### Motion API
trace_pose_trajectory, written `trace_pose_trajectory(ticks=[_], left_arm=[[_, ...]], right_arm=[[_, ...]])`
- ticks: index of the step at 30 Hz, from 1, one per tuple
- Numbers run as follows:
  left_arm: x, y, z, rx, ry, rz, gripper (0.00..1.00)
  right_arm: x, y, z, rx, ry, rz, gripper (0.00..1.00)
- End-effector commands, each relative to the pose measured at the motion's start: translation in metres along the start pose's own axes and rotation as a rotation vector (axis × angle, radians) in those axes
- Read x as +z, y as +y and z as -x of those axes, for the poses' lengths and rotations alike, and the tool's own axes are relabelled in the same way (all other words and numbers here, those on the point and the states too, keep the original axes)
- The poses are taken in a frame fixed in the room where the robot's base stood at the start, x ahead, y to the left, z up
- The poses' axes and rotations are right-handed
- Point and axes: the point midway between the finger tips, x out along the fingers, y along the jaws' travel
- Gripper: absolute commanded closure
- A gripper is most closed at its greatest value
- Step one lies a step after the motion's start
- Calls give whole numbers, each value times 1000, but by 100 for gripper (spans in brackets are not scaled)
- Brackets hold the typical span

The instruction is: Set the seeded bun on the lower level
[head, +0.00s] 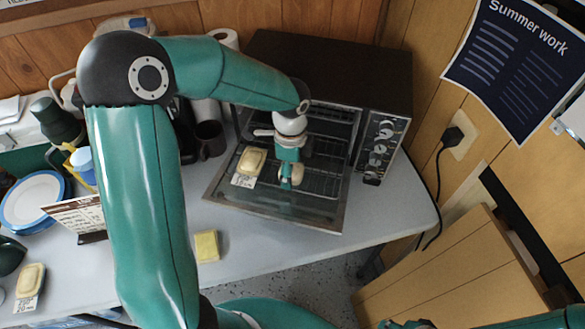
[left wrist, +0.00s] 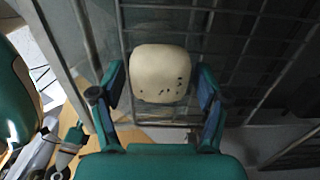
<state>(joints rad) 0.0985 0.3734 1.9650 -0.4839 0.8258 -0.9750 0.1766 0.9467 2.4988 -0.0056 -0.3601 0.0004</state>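The seeded bun (left wrist: 160,74), pale with dark specks, lies between my left gripper's fingers in the left wrist view, with wire rack behind it. My left gripper (left wrist: 160,68) is open around it, with narrow gaps at both sides. In the head view, the gripper (head: 291,168) reaches down at the front of the open oven (head: 330,55), and the bun (head: 297,174) shows partly behind a finger. I cannot tell whether the bun rests on a rack. The oven's lower wire level (head: 318,183) is partly hidden by my arm. My right gripper (head: 405,325) barely shows at the bottom edge.
The oven door (head: 270,210) is folded down. A pale bread piece with a card (head: 250,161) shows at its left side. A yellow block (head: 207,246), a plate (head: 32,203) and another bread piece (head: 30,280) are on the table. A dark mug (head: 210,138) stands left of the oven.

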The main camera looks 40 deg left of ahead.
Motion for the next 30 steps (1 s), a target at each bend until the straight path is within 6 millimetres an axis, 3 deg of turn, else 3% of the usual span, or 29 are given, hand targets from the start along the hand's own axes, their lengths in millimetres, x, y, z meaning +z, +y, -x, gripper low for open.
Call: trace_pose_trajectory(ticks=[14, 30], left_arm=[[-1, -1, 9, -4, 0, -1, 18], [-1, -1, 105, -3, 0, -2, 18]], right_arm=[[0, -1, 2, 0, 0, 0, 60], [0, -2, 6, 0, 0, 0, 60]])
